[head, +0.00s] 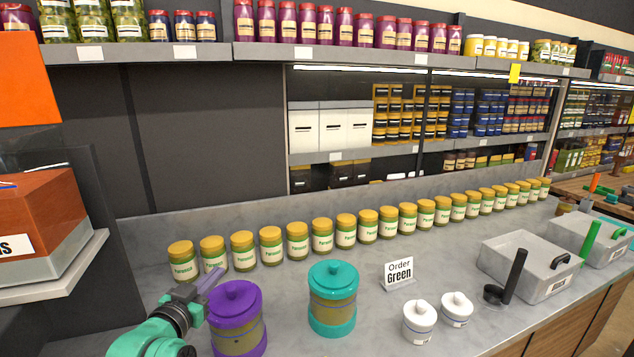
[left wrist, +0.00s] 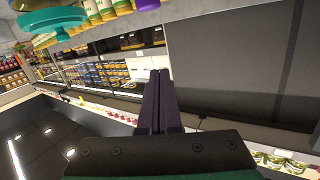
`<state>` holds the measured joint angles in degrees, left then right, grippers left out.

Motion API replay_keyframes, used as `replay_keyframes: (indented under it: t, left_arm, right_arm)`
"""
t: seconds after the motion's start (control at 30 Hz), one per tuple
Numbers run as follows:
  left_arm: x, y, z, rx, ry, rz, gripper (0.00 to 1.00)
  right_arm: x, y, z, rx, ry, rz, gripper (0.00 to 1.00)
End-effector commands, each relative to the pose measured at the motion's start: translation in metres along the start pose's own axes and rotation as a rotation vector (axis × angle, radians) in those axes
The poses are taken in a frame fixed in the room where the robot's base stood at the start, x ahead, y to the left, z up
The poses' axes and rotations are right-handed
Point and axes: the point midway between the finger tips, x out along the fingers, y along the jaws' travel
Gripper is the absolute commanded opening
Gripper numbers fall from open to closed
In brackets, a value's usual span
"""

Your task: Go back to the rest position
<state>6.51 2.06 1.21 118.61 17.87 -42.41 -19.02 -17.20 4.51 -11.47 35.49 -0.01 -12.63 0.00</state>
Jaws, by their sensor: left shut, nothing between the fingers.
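My left gripper (head: 208,281) comes in at the lower left of the head view. Its dark fingers lie together, pointing up and right, just behind and left of the purple-lidded canister (head: 238,318); I cannot tell whether they touch it. In the left wrist view the closed fingers (left wrist: 157,100) stand side by side with nothing between them. A teal-lidded canister (head: 332,299) stands upright to the right of the purple one. My right gripper is not in view.
A row of yellow-lidded jars (head: 297,242) lines the back of the counter (head: 370,330). An "Order Green" sign (head: 398,273), two small white lidded jars (head: 418,322) and grey bins (head: 527,265) with a black scoop (head: 512,277) are to the right. Shelves stand behind.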

Motion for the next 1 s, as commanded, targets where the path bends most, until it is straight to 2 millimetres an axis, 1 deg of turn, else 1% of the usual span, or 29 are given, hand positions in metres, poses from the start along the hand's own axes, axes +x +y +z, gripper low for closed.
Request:
replay_keyframes:
  t: [0.03,0.07,0.1,0.17,0.2,0.27,0.3,0.37,0.4,0.53,0.67,0.7,0.77,0.8,0.87,0.9,0.97,1.0]
  left_arm:
    - [-0.018,0.014,0.043,-0.003,-0.140,0.027,0.00]
    - [-0.030,0.022,0.065,-0.007,-0.221,0.040,0.00]
    - [-0.047,0.030,0.092,-0.013,-0.324,0.053,0.00]
    - [-0.072,0.040,0.125,-0.022,-0.458,0.064,0.00]
    - [-0.089,0.046,0.143,-0.029,-0.537,0.068,0.00]
    - [-0.113,0.053,0.166,-0.037,-0.642,0.071,0.00]
    - [-0.129,0.056,0.179,-0.042,-0.708,0.069,0.00]
    - [-0.152,0.061,0.195,-0.049,-0.796,0.067,0.00]
    - [-0.167,0.064,0.204,-0.054,-0.852,0.064,0.00]
    - [-0.214,0.071,0.228,-0.068,-1.019,0.049,0.00]
    - [-0.261,0.077,0.243,-0.080,-1.175,0.026,0.00]
    - [-0.252,0.079,0.264,-0.081,-1.176,0.029,0.00]
    - [-0.245,0.081,0.287,-0.080,-1.182,0.031,0.00]
    - [-0.241,0.083,0.302,-0.080,-1.186,0.033,0.00]
    - [-0.237,0.086,0.328,-0.079,-1.196,0.036,0.00]
    - [-0.234,0.088,0.345,-0.079,-1.202,0.038,0.00]
    - [-0.232,0.092,0.373,-0.078,-1.211,0.042,0.00]
    - [-0.232,0.094,0.393,-0.078,-1.220,0.044,0.00]
  right_arm:
    - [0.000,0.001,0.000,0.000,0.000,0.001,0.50]
    - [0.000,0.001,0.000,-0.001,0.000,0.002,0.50]
    - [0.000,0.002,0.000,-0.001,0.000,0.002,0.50]
    - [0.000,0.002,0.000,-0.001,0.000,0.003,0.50]
    - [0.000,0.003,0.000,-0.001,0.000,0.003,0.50]
    - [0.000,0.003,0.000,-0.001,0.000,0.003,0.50]
    - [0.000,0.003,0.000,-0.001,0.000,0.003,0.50]
    - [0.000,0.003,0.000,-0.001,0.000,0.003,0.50]
    - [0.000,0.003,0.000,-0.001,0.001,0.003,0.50]
    - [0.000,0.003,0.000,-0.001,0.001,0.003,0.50]
    - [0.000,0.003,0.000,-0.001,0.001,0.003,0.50]
    - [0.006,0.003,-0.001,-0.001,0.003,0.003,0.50]
    - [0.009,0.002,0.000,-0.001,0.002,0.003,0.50]
    - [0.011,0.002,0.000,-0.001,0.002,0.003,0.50]
    - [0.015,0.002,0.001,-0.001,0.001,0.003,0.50]
    - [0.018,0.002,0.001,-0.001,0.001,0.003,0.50]
    - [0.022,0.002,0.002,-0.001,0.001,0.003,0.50]
    - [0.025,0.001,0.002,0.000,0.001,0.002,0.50]
